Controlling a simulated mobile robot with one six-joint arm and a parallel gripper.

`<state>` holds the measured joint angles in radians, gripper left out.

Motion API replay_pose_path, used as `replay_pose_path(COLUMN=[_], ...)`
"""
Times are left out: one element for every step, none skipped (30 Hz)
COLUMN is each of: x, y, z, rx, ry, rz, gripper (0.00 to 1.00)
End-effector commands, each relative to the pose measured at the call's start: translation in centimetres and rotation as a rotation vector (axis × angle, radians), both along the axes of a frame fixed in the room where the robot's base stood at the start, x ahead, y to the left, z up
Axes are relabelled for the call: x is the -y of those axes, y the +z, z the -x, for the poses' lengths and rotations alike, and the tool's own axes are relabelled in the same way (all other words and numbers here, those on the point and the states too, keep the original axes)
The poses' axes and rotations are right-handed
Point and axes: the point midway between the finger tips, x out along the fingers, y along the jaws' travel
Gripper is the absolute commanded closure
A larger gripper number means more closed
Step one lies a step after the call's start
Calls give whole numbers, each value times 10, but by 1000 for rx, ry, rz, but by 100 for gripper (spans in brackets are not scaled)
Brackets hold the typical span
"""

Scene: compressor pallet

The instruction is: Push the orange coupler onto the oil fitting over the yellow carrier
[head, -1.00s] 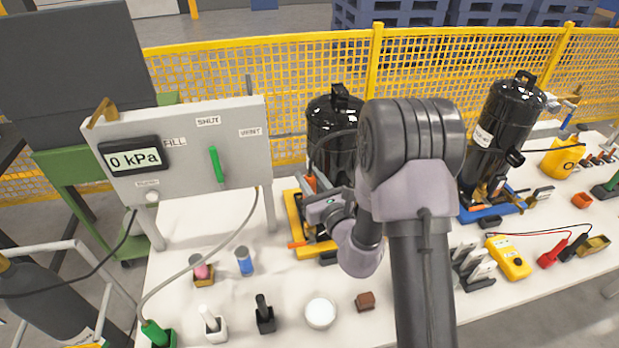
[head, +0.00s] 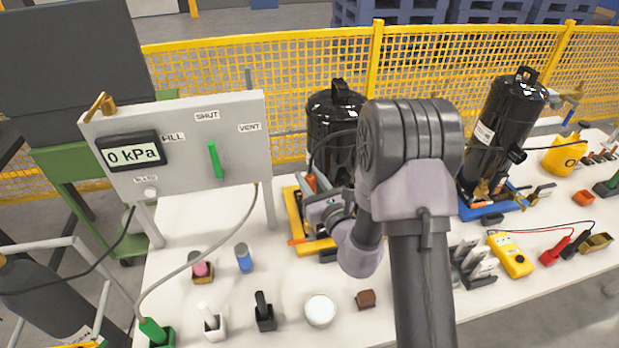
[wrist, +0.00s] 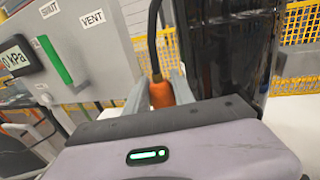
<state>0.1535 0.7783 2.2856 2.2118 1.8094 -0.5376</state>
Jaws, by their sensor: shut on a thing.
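My gripper (wrist: 160,88) is shut on the orange coupler (wrist: 162,95) in the wrist view. A black hose rises from the top of the coupler. In the head view my gripper shows at the near side of the left black compressor (head: 333,115), which stands in the yellow carrier (head: 292,212). A bit of orange at the gripper (head: 310,182) shows there, partly covered. The oil fitting cannot be made out, so I cannot tell whether the coupler touches it.
A grey panel (head: 180,150) with a green handle (head: 215,160) and a gauge reading 0 kPa stands at the left. Small holders and a white round pot (head: 320,310) line the front of the table. A second compressor (head: 500,125) stands in a blue carrier (head: 490,210).

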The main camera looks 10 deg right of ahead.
Motion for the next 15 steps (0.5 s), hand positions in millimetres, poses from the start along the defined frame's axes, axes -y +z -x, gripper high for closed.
replay_pose_path(x=[0, 0, 0, 0, 0, 0, 0, 0, 0, 0, 0, 0, 0, 0, 0], y=[-2, -3, -4, -5, -5, -6, -7, -8, -9, -10, -10, -11, -12, -13, -14], z=[0, 0, 0, 0, 0, 0, 0, 0, 0, 0, 0, 0, 0, 0, 0], rx=[1, 1, 1, 1, 1, 1, 1, 1, 1, 1, 1, 1, 1, 1, 1], ry=[0, 0, 0, 0, 0, 0, 0, 0, 0, 0, 0, 0, 0, 0, 0], rz=[0, 0, 0, 0, 0, 0, 0, 0, 0, 0, 0, 0, 0, 0, 0], gripper=[100, 100, 100, 100, 100, 100, 100, 100, 100, 100, 100, 100, 100, 100, 100])
